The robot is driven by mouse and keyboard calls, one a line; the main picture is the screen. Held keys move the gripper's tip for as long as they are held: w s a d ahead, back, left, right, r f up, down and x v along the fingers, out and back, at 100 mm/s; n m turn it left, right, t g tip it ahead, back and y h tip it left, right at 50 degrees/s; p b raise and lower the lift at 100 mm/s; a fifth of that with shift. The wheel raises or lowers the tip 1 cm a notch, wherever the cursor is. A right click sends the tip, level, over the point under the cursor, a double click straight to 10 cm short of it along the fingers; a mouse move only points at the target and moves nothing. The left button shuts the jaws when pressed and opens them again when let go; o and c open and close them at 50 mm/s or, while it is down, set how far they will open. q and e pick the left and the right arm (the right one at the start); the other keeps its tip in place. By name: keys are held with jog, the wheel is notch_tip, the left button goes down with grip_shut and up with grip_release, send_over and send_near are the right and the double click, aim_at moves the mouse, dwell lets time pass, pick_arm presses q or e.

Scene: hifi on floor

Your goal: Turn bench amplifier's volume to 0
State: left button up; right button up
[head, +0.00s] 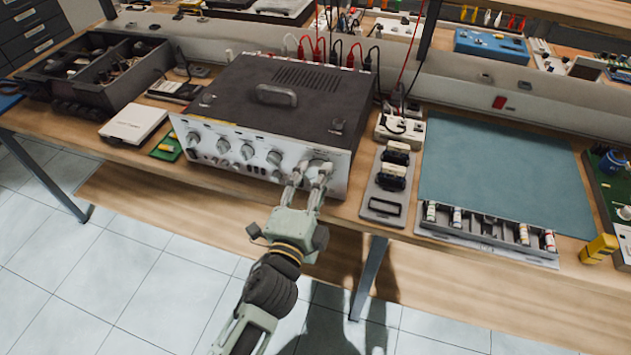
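The bench amplifier (268,110) is a dark box with a carrying handle and a silver front panel, standing on the wooden bench. Several round knobs line its front, among them a silver knob (274,158) right of the middle.
Cables with red and black plugs (335,52) rise behind the amplifier. A white box (133,123) and a green board (166,148) lie to its left. A grey switch panel (384,184) and a teal mat (505,170) lie to its right. Floor space in front is open.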

pick_arm(q)
jog(key=shift+a+r, duration=0.1)
jog(key=shift+r, duration=0.05)
jog(key=v, duration=1.2)
dwell(0.5)
